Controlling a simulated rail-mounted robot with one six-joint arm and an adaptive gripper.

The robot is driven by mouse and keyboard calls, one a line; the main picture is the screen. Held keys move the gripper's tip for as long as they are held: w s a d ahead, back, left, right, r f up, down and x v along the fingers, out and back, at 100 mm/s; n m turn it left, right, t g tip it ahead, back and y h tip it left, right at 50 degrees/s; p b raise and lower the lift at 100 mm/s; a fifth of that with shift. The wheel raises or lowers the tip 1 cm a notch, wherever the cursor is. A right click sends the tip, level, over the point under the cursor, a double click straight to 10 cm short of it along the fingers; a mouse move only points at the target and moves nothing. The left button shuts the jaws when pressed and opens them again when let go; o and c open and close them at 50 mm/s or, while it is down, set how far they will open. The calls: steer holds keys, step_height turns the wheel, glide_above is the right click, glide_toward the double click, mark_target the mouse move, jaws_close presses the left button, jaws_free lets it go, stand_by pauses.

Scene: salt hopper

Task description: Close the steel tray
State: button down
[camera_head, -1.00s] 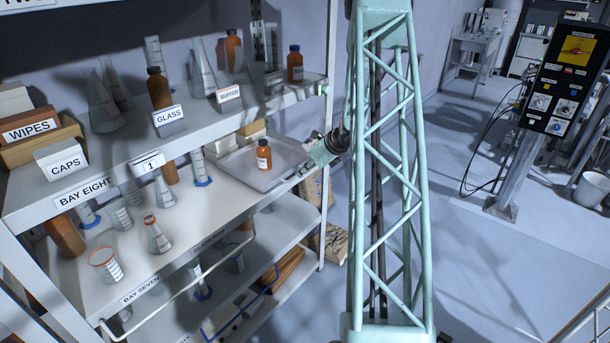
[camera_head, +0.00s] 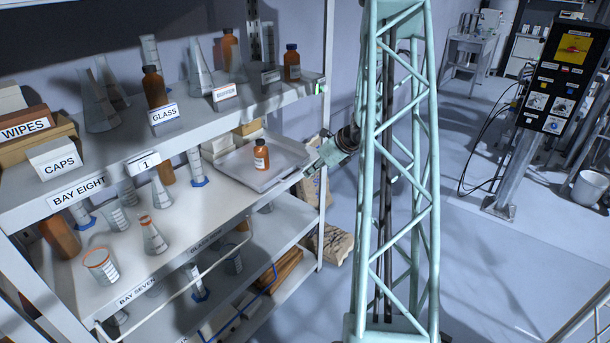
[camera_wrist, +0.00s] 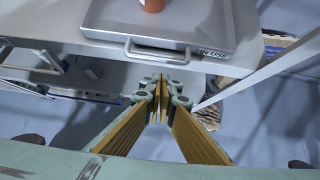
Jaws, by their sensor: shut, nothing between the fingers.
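The steel tray (camera_head: 283,153) lies on the middle shelf at its right end, with a brown bottle (camera_head: 261,155) standing on it. In the wrist view the tray (camera_wrist: 115,15) shows its front face, with a bar handle (camera_wrist: 157,53) and an "IN USE" label at the right. The bottle (camera_wrist: 152,5) is cut off by the top edge there. My gripper (camera_wrist: 163,86) is shut and empty, in front of the handle and a little apart from it in the picture. In the head view my gripper (camera_head: 312,167) is at the tray's right front side, its fingertips hard to make out.
Flasks and bottles crowd the upper shelf (camera_head: 110,150). Beakers and cylinders stand left of the tray on the middle shelf (camera_head: 125,260). A shelf upright (camera_head: 326,120) rises near my gripper. Paper sacks (camera_head: 335,243) lie on the floor below.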

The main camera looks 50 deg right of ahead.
steer(key=v, duration=0.8)
steer(key=shift+s+r+p, duration=0.2)
steer(key=shift+r+p, duration=0.1)
steer(key=shift+p, duration=0.15)
steer(key=shift+a, duration=0.15)
